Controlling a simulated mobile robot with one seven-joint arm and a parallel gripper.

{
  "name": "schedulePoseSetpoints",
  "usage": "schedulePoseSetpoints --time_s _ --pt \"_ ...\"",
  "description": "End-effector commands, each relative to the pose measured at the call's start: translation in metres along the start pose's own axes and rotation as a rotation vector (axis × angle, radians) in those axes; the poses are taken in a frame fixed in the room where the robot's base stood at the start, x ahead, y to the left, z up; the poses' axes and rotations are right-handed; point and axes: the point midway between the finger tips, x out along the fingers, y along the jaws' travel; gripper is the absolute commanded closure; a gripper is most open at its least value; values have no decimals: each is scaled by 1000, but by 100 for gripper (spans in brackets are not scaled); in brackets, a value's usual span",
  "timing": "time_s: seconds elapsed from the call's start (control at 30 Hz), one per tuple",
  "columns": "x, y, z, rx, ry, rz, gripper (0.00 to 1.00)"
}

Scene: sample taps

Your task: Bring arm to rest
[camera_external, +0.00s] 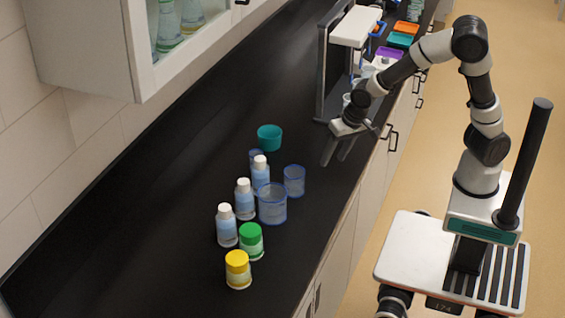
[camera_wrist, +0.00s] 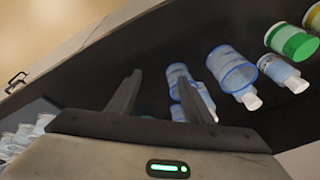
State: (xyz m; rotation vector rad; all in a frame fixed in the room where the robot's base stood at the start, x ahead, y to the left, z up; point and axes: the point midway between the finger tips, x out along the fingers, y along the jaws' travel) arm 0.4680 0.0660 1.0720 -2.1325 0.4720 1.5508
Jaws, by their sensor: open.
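My gripper (camera_external: 340,150) hangs above the front part of the black counter (camera_external: 150,195), beyond the group of bottles and cups. Its two fingers are apart with nothing between them. In the wrist view my gripper (camera_wrist: 162,95) also shows spread fingers. My arm reaches out from the base and bends down over the counter's edge. In the wrist view, a clear blue-rimmed beaker (camera_wrist: 232,70) and several white-capped bottles lie beyond and to the right of the fingers.
On the counter stand a teal cup (camera_external: 270,138), clear beakers (camera_external: 272,205), white-capped bottles (camera_external: 227,226), a green-lidded jar (camera_external: 251,242) and a yellow-lidded jar (camera_external: 238,270). A white-topped stand (camera_external: 355,27) rises behind my gripper. A wall cabinet (camera_external: 85,45) overhangs at left.

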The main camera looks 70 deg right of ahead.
Motion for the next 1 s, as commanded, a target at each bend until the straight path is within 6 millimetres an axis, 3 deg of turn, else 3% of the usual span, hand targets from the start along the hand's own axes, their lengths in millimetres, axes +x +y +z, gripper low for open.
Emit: schedulePoseSetpoints --time_s 0.03,0.3,0.5,0.7,1.0 --pt "-26 5 3 -16 -31 -49 53" --pt "-145 49 30 -262 -33 -196 53" --pt "-208 96 54 -460 87 -159 53" --pt "-231 123 69 -557 159 -82 53" --pt "-231 123 69 -557 159 -82 53"
